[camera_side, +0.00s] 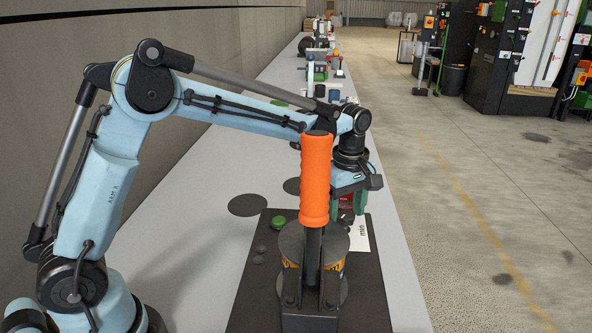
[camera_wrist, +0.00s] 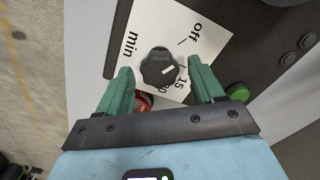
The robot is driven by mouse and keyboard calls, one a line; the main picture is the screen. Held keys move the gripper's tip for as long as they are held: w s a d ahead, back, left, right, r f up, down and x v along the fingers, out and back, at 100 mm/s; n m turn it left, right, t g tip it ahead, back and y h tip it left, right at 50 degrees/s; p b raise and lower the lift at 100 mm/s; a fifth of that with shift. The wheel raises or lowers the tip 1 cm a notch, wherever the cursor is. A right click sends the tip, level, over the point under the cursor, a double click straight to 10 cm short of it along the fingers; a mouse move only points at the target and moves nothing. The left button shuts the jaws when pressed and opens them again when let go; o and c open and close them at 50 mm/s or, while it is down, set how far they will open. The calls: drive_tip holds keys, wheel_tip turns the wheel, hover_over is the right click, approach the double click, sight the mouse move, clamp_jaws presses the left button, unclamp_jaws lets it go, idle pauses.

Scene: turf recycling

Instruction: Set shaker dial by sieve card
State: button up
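The shaker dial (camera_wrist: 160,68) is a dark, ribbed knob with a short white pointer line, which points right in the wrist view, roughly between "off" and "15". It sits on a white scale plate (camera_wrist: 208,38) marked "off", "min", "15" and another partly hidden number. My gripper (camera_wrist: 160,72) has green fingers, open on either side of the dial in the picture, with gaps on both sides. In the side view my gripper (camera_side: 352,205) points down over the bench unit, by the "min" plate (camera_side: 360,236). The dial is hidden there. I cannot make out a sieve card.
An orange-handled lever clamp (camera_side: 316,180) stands in front of my gripper in the side view. A grey cylinder (camera_side: 338,240) is behind it. A green button (camera_wrist: 237,91) is right of the dial; a red object (camera_wrist: 143,101) shows between the fingers. The bench's left is mostly clear.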

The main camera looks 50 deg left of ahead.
drive_tip(key=c, duration=0.9)
drive_tip(key=shift+c, duration=0.2)
drive_tip(key=shift+m, duration=0.3)
drive_tip(key=m, duration=1.2)
drive_tip(key=shift+m, duration=0.3)
drive_tip(key=m, duration=0.3)
drive_tip(key=shift+d+m, duration=0.1)
drive_tip(key=shift+m, duration=0.2)
drive_tip(key=m, duration=0.7)
